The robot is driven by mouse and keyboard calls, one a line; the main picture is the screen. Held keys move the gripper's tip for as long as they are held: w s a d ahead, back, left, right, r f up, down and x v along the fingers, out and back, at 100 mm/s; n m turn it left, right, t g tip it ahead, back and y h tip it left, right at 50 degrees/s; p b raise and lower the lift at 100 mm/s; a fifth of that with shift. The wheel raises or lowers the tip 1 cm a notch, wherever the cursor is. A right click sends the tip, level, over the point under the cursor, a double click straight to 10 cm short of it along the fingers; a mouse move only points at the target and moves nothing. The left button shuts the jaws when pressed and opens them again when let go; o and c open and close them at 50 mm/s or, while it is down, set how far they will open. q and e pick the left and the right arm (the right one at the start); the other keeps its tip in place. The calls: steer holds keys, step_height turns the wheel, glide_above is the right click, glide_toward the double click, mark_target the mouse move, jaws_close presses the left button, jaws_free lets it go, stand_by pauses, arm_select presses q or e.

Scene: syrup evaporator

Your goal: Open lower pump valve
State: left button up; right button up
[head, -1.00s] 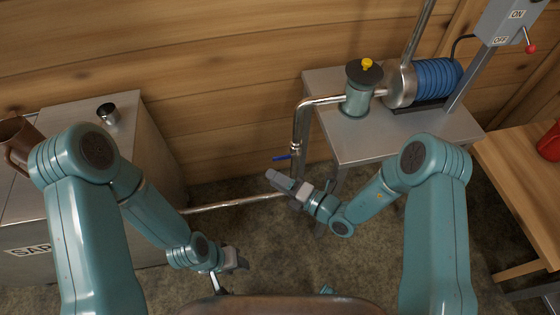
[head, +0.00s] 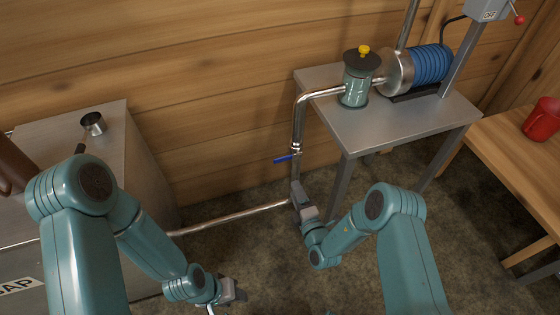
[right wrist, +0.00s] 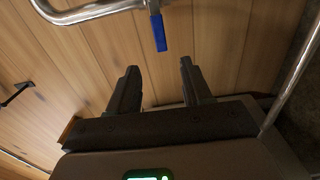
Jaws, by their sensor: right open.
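The pump valve has a blue lever (head: 286,158) on the upright steel pipe (head: 299,125) below the pump table. In the head view the lever sticks out to the left, crosswise to the pipe. In the right wrist view the blue lever (right wrist: 159,33) hangs ahead of the fingertips, roughly in line with the gap between them. My right gripper (head: 297,190) is below the lever, pointing up; it is open and empty in the right wrist view (right wrist: 160,72), apart from the lever. My left gripper (head: 238,291) is low at the bottom, its jaws unclear.
The metal pump table (head: 400,125) carries a green filter canister (head: 357,85) and a blue motor (head: 431,64). A horizontal pipe (head: 235,217) runs left to the sap tank (head: 150,165). A wooden bench (head: 510,175) with a red mug (head: 542,120) stands right. A wooden wall is behind.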

mark_target(282, 160)
steer(key=b+x, duration=0.4)
steer(key=x, duration=1.2)
steer(key=shift+w, duration=0.15)
jaws_close()
